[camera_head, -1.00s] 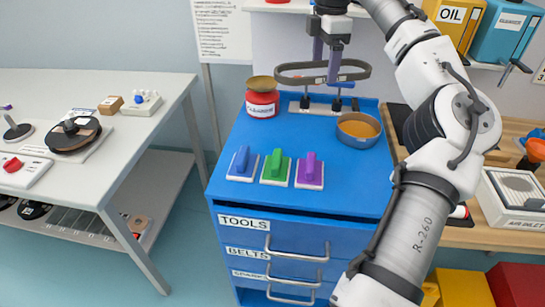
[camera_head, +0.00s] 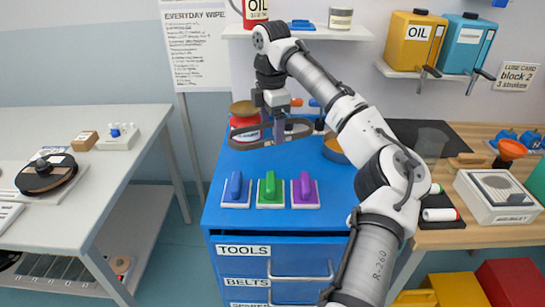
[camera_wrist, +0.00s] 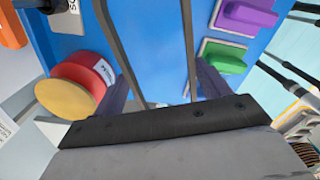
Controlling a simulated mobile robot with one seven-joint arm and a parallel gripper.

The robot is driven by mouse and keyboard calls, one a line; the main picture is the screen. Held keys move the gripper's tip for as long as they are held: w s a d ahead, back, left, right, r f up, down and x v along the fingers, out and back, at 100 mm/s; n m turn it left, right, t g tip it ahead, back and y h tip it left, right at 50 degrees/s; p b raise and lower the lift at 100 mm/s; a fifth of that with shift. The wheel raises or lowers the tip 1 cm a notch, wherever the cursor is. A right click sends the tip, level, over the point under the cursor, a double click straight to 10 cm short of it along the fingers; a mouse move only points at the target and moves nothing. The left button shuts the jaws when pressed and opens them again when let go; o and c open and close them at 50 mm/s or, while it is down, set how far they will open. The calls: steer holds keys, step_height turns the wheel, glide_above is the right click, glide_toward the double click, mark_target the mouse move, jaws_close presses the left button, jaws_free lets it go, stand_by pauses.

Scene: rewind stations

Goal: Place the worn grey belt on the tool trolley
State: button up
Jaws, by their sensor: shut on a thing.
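The worn grey belt (camera_head: 246,141) is a dark, flattened loop in the head view. My gripper (camera_head: 279,130) points down and is shut on it. The belt spans level in front of the red tin, over the rear left of the blue tool trolley (camera_head: 335,215); its exact height above the top is hard to tell. In the wrist view the belt (camera_wrist: 188,45) runs as two dark strands away from my gripper (camera_wrist: 162,95), above the blue top. The part of the belt between my fingers is hidden.
A red tin (camera_head: 238,122) stands at the trolley's rear left, partly behind the belt. An orange-filled bowl (camera_head: 335,150) is to the right. Blue (camera_head: 237,187), green (camera_head: 271,187) and purple (camera_head: 305,187) handled pads line the front. The front right top is clear.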

mark_target(271, 163)
step_height(271, 163, down, 9)
steer(key=shift+r+p, duration=0.1)
steer(key=shift+p, duration=0.35)
steer(key=o, duration=1)
steer(key=shift+f, duration=0.2)
step_height(271, 163, up, 12)
steer(key=b, duration=0.1)
steer(key=shift+r, duration=0.2)
